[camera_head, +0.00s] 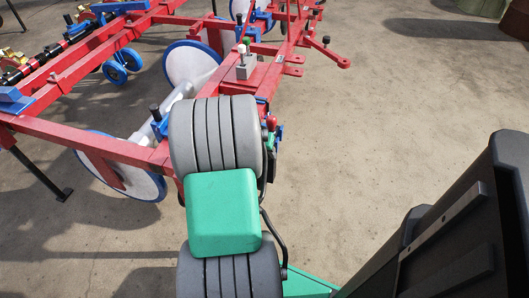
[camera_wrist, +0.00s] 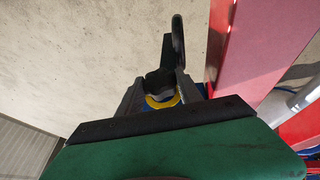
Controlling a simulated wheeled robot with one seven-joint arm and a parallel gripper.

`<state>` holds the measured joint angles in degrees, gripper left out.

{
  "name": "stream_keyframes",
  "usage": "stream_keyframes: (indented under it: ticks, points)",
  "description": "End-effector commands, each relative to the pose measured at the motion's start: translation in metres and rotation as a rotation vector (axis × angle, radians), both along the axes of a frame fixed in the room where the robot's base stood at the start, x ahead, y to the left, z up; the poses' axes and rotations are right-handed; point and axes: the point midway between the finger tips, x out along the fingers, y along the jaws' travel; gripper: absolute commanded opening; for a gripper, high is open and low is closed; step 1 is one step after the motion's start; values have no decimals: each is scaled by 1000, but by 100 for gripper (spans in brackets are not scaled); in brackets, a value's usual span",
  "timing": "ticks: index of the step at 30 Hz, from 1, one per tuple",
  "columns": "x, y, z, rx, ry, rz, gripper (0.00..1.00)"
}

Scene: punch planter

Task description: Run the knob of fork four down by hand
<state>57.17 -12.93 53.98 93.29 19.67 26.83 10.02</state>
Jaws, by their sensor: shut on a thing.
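In the wrist view my gripper (camera_wrist: 161,88) has its two dark fingers closed on either side of a black lobed knob (camera_wrist: 159,79). A yellow ring (camera_wrist: 164,102) shows just below the knob, with a little blue beside it. A black upright piece with a rounded top (camera_wrist: 178,42) rises beyond the knob. In the head view my grey and green arm covers the gripper and the held knob. I cannot tell from these frames which fork number this knob belongs to.
A red frame beam (camera_wrist: 252,45) runs close to the right of my gripper. In the head view the red planter frame (camera_head: 85,142) carries white discs (camera_head: 190,63), blue wheels (camera_head: 115,72) and another black knob (camera_head: 155,111). Concrete floor (camera_head: 400,110) lies clear to the right.

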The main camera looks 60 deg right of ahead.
Motion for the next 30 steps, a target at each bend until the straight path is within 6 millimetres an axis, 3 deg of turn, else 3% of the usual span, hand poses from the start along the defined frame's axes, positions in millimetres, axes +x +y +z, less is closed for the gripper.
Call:
stream_keyframes:
  ticks: [5, 16, 28, 29, 30]
  points:
    - [-4, -1, 0, 12, -69, -6, 2]
    - [-8, -1, -2, 70, -429, -8, 2]
    - [-6, -1, -1, 76, -484, -1, 2]
    - [-6, -1, -1, 76, -484, -1, 43]
    - [-6, -1, -1, 76, -483, -1, 46]
